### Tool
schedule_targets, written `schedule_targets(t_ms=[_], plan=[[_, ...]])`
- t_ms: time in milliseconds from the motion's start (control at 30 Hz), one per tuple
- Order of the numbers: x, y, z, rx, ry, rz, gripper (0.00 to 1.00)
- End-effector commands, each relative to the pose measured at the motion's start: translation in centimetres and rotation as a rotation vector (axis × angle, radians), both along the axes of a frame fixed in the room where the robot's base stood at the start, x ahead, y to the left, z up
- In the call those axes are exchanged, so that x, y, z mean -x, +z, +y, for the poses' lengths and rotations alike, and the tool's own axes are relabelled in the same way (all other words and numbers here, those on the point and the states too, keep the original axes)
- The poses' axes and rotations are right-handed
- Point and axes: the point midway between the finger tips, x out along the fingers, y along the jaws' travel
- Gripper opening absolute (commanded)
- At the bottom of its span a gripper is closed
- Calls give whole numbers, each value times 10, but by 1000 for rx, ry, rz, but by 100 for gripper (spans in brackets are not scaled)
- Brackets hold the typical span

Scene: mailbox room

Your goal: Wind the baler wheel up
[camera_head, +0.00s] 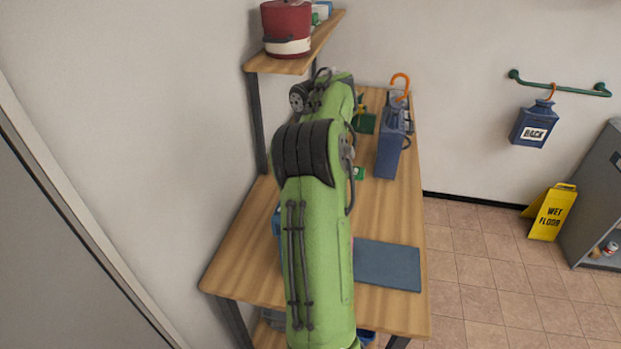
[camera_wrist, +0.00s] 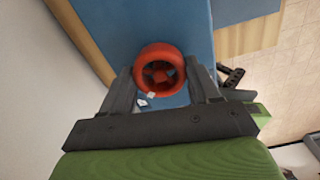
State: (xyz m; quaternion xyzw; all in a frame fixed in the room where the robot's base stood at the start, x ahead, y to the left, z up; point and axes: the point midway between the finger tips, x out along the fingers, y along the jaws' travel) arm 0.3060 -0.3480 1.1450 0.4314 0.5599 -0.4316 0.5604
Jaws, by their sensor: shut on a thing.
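In the wrist view, a red-orange round wheel (camera_wrist: 159,51) with a hollow centre sits against a blue surface (camera_wrist: 145,20), which looks like the baler's body. My gripper (camera_wrist: 158,70) is shut on the wheel, with one dark finger on each side of its rim. Small pale bits show at the wheel's lower edge. In the head view my green arm covers the wheel and my gripper. Only a small blue part (camera_head: 277,220) shows at the arm's left side, and I cannot tell for sure whether it is the baler.
A wooden table (camera_head: 235,265) runs along the left wall. It bears a blue-grey mat (camera_head: 388,266) and a blue canister (camera_head: 391,150) with an orange hook. A shelf above holds a red pot (camera_head: 287,28). A yellow wet-floor sign (camera_head: 552,213) stands on the open tiled floor.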

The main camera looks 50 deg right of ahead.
Motion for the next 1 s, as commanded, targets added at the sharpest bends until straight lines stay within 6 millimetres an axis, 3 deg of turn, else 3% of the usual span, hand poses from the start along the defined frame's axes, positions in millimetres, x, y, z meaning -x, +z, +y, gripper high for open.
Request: schedule_targets(t_ms=[367, 400, 567, 833, 1000], plan=[[-1, 1, 0, 1, 12, -1, 30], [-1, 1, 0, 1, 12, -1, 64], [0, 0, 0, 0, 10, -1, 86], [0, 2, 0, 0, 7, 0, 86], [0, 34, -1, 1, 7, -2, 86]])
